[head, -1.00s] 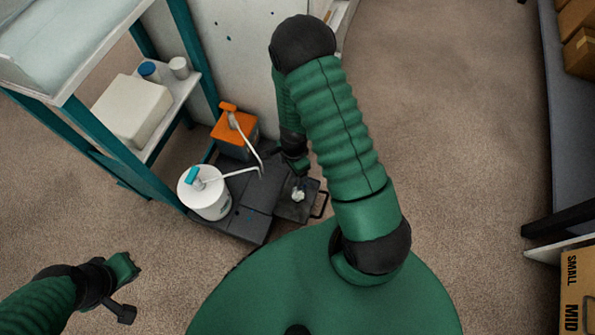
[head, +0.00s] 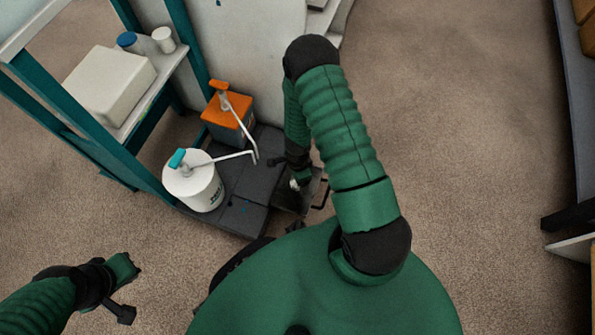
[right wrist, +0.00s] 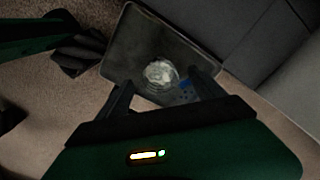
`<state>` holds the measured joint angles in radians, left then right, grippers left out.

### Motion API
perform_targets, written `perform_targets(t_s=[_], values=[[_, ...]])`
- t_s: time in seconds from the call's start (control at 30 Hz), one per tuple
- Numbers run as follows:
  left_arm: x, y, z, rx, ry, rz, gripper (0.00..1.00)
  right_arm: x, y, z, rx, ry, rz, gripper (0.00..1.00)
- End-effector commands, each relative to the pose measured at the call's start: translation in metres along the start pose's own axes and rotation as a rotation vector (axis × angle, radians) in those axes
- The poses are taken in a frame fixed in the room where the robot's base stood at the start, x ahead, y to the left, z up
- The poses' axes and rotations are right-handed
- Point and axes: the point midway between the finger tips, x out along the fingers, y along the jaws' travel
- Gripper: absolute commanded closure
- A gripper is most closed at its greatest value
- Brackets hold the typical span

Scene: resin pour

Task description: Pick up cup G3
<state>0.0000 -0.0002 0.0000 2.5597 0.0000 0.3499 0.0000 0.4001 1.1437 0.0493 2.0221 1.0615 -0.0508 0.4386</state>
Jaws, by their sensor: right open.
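A small clear, whitish cup (right wrist: 160,74) stands in a dark tray (right wrist: 130,30) in the right wrist view. I cannot read a label on it. My right gripper (right wrist: 163,84) is open, with its fingers apart on the near left and near right of the cup; I cannot tell whether they touch it. In the head view my right gripper (head: 299,178) is over the dark tray (head: 287,203), and only a pale bit of the cup (head: 294,185) shows. My left gripper (head: 125,289) is at the lower left over the floor, away from the cup; its jaws are unclear.
A white bucket (head: 193,187) with a teal pump and an orange-topped container (head: 228,113) with a pump stand on a dark platform (head: 240,214) left of the tray. Carpet (head: 470,150) is clear to the right.

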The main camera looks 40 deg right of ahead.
Motion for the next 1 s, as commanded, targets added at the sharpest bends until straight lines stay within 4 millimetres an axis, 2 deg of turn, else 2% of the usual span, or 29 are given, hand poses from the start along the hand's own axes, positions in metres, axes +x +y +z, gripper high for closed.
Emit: perform_targets(t_s=[0.03, 0.1, 0.33, 0.83, 1.0], values=[[0.019, 0.000, 0.005, 0.000, -0.001, 0.000, 1.00, 0.021, 0.000, 0.000, -0.001, 0.000, 0.000, 0.22], [0.025, 0.000, 0.006, 0.000, -0.001, 0.000, 1.00, 0.030, 0.000, 0.000, 0.000, -0.001, 0.000, 0.22], [0.022, 0.000, 0.005, 0.000, 0.000, 0.000, 1.00, 0.027, 0.000, 0.000, -0.001, 0.000, -0.001, 0.22], [0.022, 0.000, 0.005, 0.000, 0.000, 0.000, 1.00, 0.027, 0.000, 0.000, -0.001, 0.000, 0.000, 0.86], [0.022, 0.000, 0.005, 0.000, -0.001, 0.000, 1.00, 0.027, 0.000, 0.000, -0.001, 0.000, 0.000, 0.86]])
